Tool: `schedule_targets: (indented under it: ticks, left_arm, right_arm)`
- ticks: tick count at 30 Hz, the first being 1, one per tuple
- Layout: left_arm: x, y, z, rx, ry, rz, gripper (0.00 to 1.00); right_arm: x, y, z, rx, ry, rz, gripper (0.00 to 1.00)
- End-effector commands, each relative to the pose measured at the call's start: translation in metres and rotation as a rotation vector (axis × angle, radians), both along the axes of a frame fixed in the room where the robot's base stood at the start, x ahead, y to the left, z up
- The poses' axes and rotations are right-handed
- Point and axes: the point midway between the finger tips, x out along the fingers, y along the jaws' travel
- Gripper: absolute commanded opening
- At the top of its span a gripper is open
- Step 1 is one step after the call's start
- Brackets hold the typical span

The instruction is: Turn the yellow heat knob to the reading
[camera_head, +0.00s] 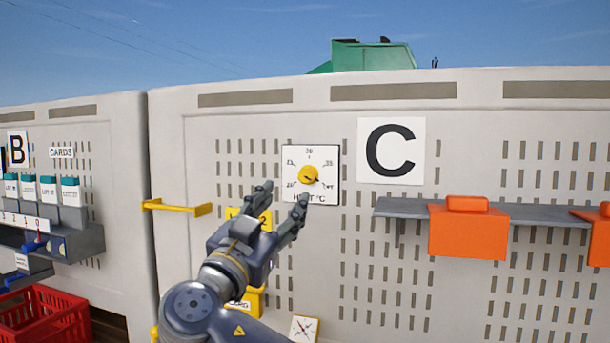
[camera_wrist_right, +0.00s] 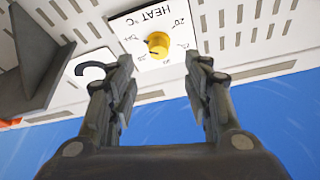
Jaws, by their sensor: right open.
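The yellow heat knob (camera_head: 308,175) sits in the middle of a white dial plate (camera_head: 329,195) on the grey perforated panel. Numbers ring it, with 30 at the top; a small dark mark on the knob seems to point to the lower right. My right gripper (camera_head: 285,194) is open and empty, in front of the panel to the lower left of the knob, and hides part of the HEAT °C lettering. In the right wrist view, the knob (camera_wrist_right: 158,44) shows upside down beyond and between the open fingers (camera_wrist_right: 165,64), apart from them. My left gripper is not seen.
A C sign (camera_head: 391,150) is right of the dial. Below it, a shelf (camera_head: 401,208) carries orange boxes (camera_head: 468,234). A yellow bracket (camera_head: 178,207) sticks out at left. A small gauge (camera_head: 303,328) is below. A red crate (camera_head: 42,318) stands lower left.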

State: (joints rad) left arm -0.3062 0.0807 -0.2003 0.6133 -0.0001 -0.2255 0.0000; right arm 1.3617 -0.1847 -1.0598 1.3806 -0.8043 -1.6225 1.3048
Motion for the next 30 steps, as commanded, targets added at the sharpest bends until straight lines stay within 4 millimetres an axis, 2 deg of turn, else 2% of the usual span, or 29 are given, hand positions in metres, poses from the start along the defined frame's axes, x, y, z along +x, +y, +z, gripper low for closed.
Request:
schedule_targets:
  ticks: [1, 3, 7, 15, 20, 29, 30]
  left_arm:
    - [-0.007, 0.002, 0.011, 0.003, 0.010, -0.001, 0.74]
    - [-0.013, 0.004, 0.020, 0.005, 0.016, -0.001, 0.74]
    - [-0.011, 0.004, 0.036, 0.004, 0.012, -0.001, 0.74]
    - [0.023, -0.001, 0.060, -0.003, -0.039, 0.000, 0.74]
    - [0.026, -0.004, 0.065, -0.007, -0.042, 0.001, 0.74]
    - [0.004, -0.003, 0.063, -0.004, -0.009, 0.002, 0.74]
    - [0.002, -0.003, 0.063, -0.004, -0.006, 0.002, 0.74]
  right_arm:
    - [0.007, -0.005, 0.009, -0.001, 0.001, -0.005, 0.46]
    - [0.018, -0.010, 0.015, -0.003, 0.001, -0.007, 0.46]
    - [0.038, -0.019, 0.024, -0.002, 0.000, -0.006, 0.46]
    - [0.069, -0.032, 0.035, -0.001, 0.000, -0.004, 0.46]
    - [0.077, -0.035, 0.035, 0.000, 0.001, -0.002, 0.46]
    - [0.078, -0.036, 0.034, 0.002, 0.001, -0.001, 0.46]
    - [0.078, -0.036, 0.034, 0.002, 0.001, -0.001, 0.41]
